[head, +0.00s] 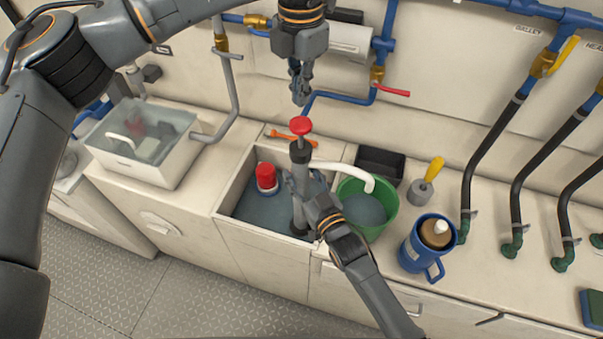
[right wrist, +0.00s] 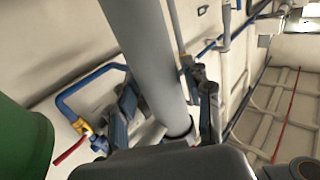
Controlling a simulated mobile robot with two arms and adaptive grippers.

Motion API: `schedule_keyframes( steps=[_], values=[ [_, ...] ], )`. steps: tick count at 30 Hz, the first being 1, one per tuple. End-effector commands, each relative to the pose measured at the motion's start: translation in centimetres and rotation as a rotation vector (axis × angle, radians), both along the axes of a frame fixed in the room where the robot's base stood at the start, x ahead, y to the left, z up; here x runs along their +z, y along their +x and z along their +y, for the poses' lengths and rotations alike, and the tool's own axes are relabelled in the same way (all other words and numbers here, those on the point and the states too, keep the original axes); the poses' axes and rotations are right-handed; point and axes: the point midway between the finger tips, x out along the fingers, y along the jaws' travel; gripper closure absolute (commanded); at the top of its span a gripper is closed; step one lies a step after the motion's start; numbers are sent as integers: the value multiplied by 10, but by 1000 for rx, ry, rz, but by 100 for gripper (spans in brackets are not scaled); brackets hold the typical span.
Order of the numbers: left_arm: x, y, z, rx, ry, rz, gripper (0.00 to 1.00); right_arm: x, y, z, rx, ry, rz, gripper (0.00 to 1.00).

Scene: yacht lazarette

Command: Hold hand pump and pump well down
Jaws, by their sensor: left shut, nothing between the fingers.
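The hand pump (head: 299,155) has a grey tube, a red knob on a short bare length of rod, and a white spout (head: 345,167) curving over the green bucket (head: 383,225). It stands upright in the well (head: 228,190), which holds grey water and a red-topped float or pump unit (head: 266,177). My right gripper (head: 300,183) is shut on the pump's tube below its collar; the right wrist view shows its fingers on both sides of the tube (right wrist: 150,50). My left gripper (head: 300,95) is shut and empty, pointing down just above the red knob (head: 301,125), apart from it.
A black bin (head: 381,164), a yellow-handled tool (head: 426,180) and a blue jug (head: 428,245) stand right of the well. Blue pipes and a red-levered valve (head: 380,78) run along the wall behind.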

Motion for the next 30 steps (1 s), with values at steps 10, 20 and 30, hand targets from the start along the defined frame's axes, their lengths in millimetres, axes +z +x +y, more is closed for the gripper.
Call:
schedule_keyframes(
  steps=[10, 20, 30],
  values=[
    [0, 0, 0, 0, 0, 0, 100, 0, -1, 0, 0, 0, 1, 35],
    [0, 0, 0, 0, 0, 0, 100, -2, -45, -23, 0, -2, 4, 35],
    [0, 0, 0, 0, 0, 0, 100, -1, -98, -50, 0, -1, 3, 35]
  ],
)
